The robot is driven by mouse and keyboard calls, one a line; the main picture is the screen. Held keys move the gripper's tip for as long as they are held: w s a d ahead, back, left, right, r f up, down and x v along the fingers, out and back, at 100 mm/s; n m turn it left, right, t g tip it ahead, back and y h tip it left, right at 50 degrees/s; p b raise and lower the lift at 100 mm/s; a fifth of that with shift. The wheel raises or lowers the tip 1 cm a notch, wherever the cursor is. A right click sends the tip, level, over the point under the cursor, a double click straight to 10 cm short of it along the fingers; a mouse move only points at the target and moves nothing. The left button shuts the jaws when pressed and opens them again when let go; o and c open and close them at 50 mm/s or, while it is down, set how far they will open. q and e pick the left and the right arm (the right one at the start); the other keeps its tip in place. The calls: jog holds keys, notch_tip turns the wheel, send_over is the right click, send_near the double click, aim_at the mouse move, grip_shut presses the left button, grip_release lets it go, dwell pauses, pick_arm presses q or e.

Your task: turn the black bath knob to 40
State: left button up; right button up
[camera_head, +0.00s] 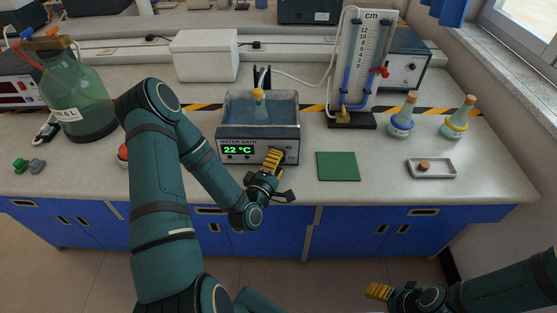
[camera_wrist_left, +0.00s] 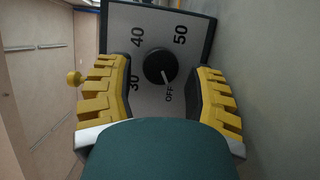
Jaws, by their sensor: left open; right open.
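The water bath (camera_head: 229,131) stands on the bench with a green display (camera_head: 238,150) reading 22 °C. In the left wrist view its black knob (camera_wrist_left: 156,63) sits on a grey panel marked 30, 40, 50 and OFF. The knob's pale pointer mark is toward OFF. My left gripper (camera_head: 274,162) is in front of the panel's right part and hides the knob in the head view. In the left wrist view the open yellow fingers (camera_wrist_left: 163,82) lie either side of the knob, apart from it. My right gripper (camera_head: 378,291) is open and empty, low in front of the cabinets.
A flask (camera_head: 259,106) stands in the bath. A green mat (camera_head: 338,167) lies right of it, then a small tray (camera_head: 449,174) and two stoppered flasks (camera_head: 401,124). A scale stand (camera_head: 362,70) is behind. A large green bottle (camera_head: 84,110) stands left. A red button (camera_head: 123,152) is left of the bath.

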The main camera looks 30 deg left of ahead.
pick_arm(q)
jog(key=shift+w+a, duration=0.1)
jog(key=shift+w, duration=0.7)
jog(key=shift+o, duration=0.3)
grip_shut()
